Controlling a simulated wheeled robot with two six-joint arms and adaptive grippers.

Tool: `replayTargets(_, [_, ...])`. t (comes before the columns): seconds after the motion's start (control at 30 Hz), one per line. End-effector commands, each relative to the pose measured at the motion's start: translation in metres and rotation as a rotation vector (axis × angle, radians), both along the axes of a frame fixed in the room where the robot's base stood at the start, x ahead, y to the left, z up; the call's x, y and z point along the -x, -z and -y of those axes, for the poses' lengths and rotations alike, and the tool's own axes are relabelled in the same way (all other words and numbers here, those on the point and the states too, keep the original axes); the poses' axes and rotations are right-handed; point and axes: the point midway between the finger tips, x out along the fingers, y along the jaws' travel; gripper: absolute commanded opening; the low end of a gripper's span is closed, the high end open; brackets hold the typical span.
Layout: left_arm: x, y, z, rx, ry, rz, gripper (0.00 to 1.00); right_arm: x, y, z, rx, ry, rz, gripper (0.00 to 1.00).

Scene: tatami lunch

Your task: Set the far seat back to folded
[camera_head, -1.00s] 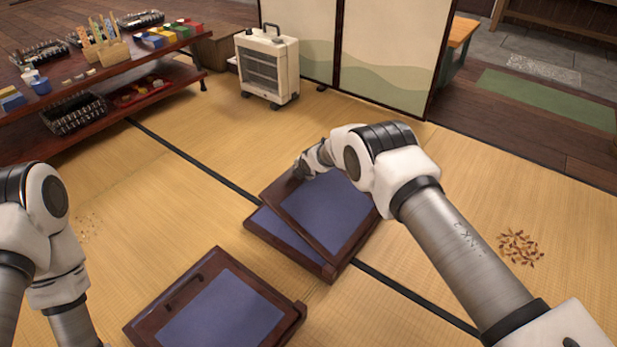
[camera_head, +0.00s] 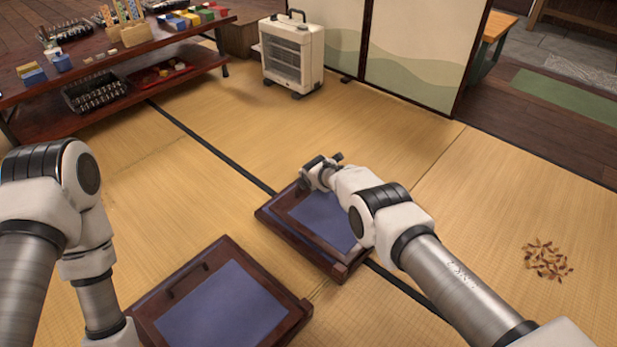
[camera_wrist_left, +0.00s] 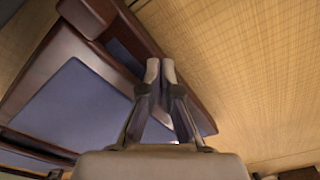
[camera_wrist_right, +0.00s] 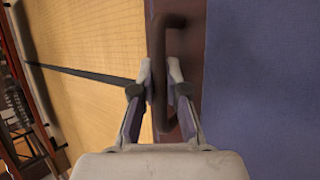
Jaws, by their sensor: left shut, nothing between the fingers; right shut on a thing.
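The far seat (camera_head: 277,229) is a dark wooden frame with a blue cushion. Its back panel (camera_head: 325,217) lies low over the base, nearly flat; whether it fully touches is hard to tell. My right gripper (camera_head: 322,168) is at the panel's far edge. In the right wrist view its fingers (camera_wrist_right: 158,75) are shut on the dark curved handle (camera_wrist_right: 170,35) of the wooden frame (camera_wrist_right: 192,70). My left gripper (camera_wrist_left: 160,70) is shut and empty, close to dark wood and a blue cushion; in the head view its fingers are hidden.
The near seat (camera_head: 225,305) lies folded flat at front, its handle (camera_head: 187,282) on its left side. A white heater (camera_head: 292,55) and sliding screens (camera_head: 415,50) stand behind. A low shelf table (camera_head: 110,65) is at far left. Dry leaves (camera_head: 547,259) lie on tatami at right.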

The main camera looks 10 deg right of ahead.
Motion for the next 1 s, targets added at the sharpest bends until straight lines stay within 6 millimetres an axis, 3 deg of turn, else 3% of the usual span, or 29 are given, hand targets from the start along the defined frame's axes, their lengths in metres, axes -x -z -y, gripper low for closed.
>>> replayTargets(0.17, [0.0,0.001,0.0,0.0,0.0,0.0,0.0,0.001,0.002,0.002,-0.001,0.002,-0.002,0.0])
replayTargets(0.2, [0.0,0.001,0.0,0.0,0.0,0.0,0.0,0.001,0.002,0.002,-0.001,0.002,-0.002,0.16])
replayTargets(0.27, [0.0,0.001,0.0,0.0,0.0,0.0,0.0,0.001,0.002,0.002,-0.001,0.002,-0.002,0.37])
replayTargets(0.3, [0.0,0.001,0.0,0.0,0.0,0.0,0.0,0.001,0.002,0.002,0.0,0.002,-0.003,0.39])
replayTargets(0.73, [0.0,0.0,0.0,0.0,0.0,0.0,0.0,0.0,-0.006,0.0,0.001,0.0,-0.001,0.39])
replayTargets(0.87, [0.0,0.0,0.0,0.0,0.0,0.0,0.0,0.0,-0.024,0.0,0.001,0.0,-0.001,0.39])
replayTargets(1.0, [0.0,0.001,0.0,0.0,0.0,0.0,0.0,-0.001,-0.06,0.001,0.001,0.0,0.003,0.39])
